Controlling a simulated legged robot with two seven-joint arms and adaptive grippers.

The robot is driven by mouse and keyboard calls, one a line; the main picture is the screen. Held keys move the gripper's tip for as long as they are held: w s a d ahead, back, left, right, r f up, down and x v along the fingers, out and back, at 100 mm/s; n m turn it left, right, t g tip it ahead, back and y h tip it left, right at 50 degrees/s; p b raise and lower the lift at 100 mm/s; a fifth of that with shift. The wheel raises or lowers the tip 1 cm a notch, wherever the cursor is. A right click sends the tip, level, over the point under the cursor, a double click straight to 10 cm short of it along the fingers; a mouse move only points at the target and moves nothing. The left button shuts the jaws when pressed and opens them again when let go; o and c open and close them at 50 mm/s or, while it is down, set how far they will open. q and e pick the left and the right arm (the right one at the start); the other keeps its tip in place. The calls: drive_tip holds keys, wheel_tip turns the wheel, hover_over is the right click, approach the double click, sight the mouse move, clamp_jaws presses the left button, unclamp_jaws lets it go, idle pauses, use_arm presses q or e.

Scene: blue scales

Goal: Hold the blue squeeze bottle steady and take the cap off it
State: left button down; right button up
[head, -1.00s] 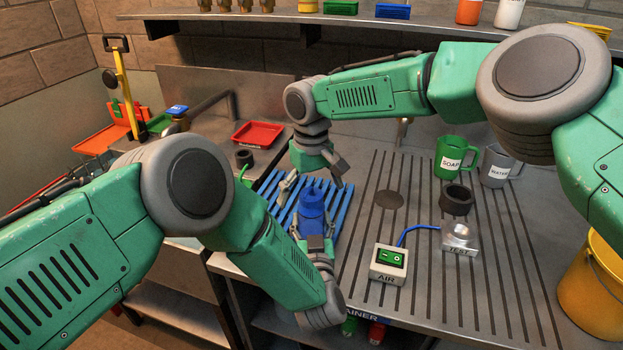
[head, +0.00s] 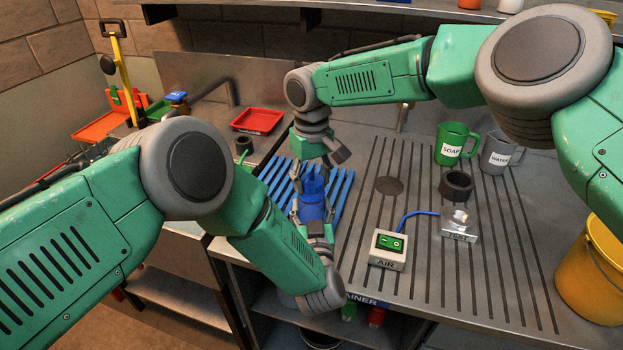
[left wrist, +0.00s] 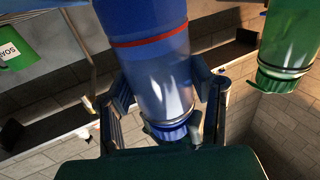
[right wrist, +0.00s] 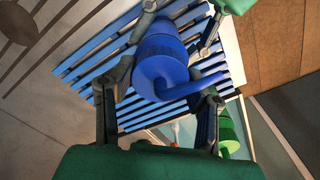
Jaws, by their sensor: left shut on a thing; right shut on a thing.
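The blue squeeze bottle (head: 311,212) stands upright on the blue slatted rack. My left gripper (head: 314,228) is shut around its body from the near side; in the left wrist view the bottle (left wrist: 160,72) lies between both fingers, with a red band across it. My right gripper (head: 313,178) comes down from above and is shut on the blue cap (head: 313,187). In the right wrist view the cap (right wrist: 160,76) with its bent spout sits between the fingers (right wrist: 160,110). Whether the cap is still seated on the bottle cannot be told.
The blue slatted rack (head: 345,191) lies at the sink edge. To its right are the AIR switch box (head: 387,250), the TEST block (head: 460,226), a black ring (head: 456,186), a SOAP mug (head: 455,143) and a WATER mug (head: 498,150). A red tray (head: 257,120) lies behind.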

drive_tip(key=shift+s+r, duration=0.1)
drive_tip(key=shift+s, duration=0.1)
idle(0.4)
drive_tip(key=shift+r, duration=0.1)
drive_tip(key=shift+r, duration=1)
drive_tip(key=shift+r, duration=2.05)
use_arm(q)
drive_tip(key=c, duration=0.6)
unclamp_jaws()
